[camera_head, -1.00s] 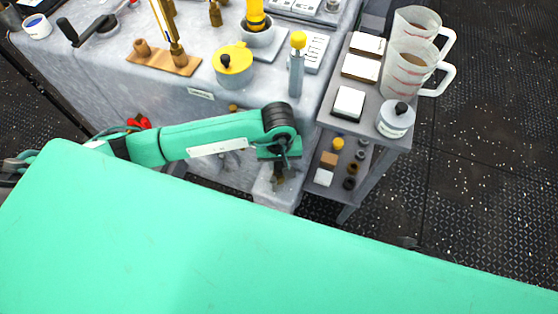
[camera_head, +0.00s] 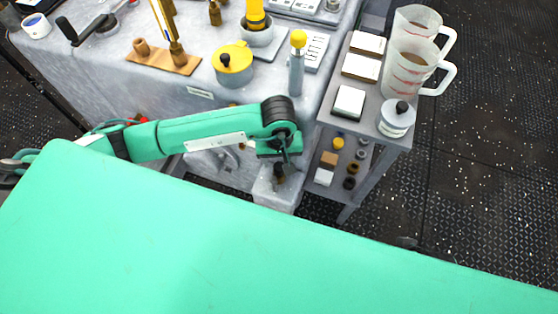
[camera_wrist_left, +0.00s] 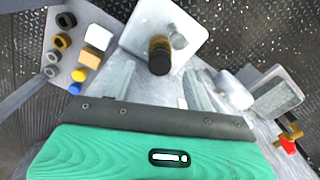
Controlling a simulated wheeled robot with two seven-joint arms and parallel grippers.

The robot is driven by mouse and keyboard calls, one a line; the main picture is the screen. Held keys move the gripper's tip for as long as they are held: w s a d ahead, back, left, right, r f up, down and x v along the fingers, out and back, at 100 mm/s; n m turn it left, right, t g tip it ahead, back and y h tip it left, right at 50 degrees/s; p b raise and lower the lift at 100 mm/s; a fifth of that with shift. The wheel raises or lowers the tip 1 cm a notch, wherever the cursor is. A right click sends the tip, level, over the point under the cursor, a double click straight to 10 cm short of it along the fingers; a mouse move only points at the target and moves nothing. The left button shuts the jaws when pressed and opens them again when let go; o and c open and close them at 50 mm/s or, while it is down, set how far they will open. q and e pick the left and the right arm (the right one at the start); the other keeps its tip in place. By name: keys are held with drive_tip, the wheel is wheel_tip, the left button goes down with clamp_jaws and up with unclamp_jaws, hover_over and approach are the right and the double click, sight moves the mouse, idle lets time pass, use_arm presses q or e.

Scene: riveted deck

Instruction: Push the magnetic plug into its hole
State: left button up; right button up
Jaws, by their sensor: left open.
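A dark plug with a brass-coloured band (camera_wrist_left: 160,55) stands on a pale square block (camera_wrist_left: 140,28) in the left wrist view. In the head view the plug's dark top (camera_head: 279,170) shows on the pale block (camera_head: 275,194), just below my left gripper (camera_head: 277,161). A small grey round piece (camera_wrist_left: 178,41) sits beside the plug; I cannot make out the hole. My left gripper (camera_wrist_left: 158,76) is open, its two pale fingers apart on either side of the plug's near end, with nothing held. My right gripper is not in view.
A grey side stand (camera_head: 326,113) at right holds jugs and boxes, with small parts on its lower shelf (camera_head: 318,186). The cluttered draped table (camera_head: 120,80) lies behind my arm. A grey tap-like fitting (camera_head: 228,158) is left of the block. Floor at far right is clear.

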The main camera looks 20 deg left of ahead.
use_arm(q)
wheel_tip(320, 180, up, 12)
drive_tip(key=p, duration=0.1)
drive_tip(key=shift+f, duration=0.25)
